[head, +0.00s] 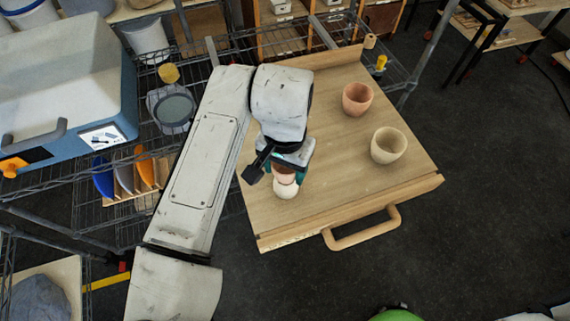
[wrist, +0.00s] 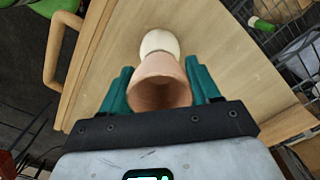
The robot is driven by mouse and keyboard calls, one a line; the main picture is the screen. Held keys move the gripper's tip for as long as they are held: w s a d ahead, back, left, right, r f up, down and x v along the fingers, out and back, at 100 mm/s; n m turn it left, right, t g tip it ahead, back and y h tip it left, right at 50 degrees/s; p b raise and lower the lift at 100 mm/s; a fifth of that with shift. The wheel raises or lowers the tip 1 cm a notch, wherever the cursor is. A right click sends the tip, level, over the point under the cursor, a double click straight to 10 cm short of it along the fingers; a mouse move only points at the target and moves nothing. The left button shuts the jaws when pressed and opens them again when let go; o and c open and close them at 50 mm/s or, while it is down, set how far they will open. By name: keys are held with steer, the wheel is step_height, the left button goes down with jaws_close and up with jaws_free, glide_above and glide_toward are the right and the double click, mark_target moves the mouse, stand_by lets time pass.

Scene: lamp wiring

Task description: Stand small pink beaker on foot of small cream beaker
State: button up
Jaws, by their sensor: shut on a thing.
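The small pink beaker (wrist: 160,83) is between the teal fingers of my gripper (wrist: 160,75), which is shut on it. Its open mouth faces the wrist camera. In the head view my gripper (head: 287,170) hides most of the pink beaker (head: 284,169). The small cream beaker (wrist: 159,42) is directly beyond the pink one in the wrist view, its near end covered by it. In the head view the cream beaker (head: 285,191) stands on the wooden board just below the pink one. They overlap in both views; I cannot tell whether they touch.
A larger pink beaker (head: 357,99) and a larger cream beaker (head: 389,146) stand upright on the right of the wooden board (head: 320,200). The board has a raised back edge and a front handle (head: 362,230). Wire shelving with a blue-and-white box (head: 60,80) lies left.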

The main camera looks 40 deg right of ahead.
steer(key=shift+f, duration=0.4)
steer(key=o, duration=1.2)
steer(key=shift+r, duration=0.1)
step_height(320, 180, up, 11)
steer(key=shift+f+b, duration=0.15)
steer(key=shift+b, duration=0.55)
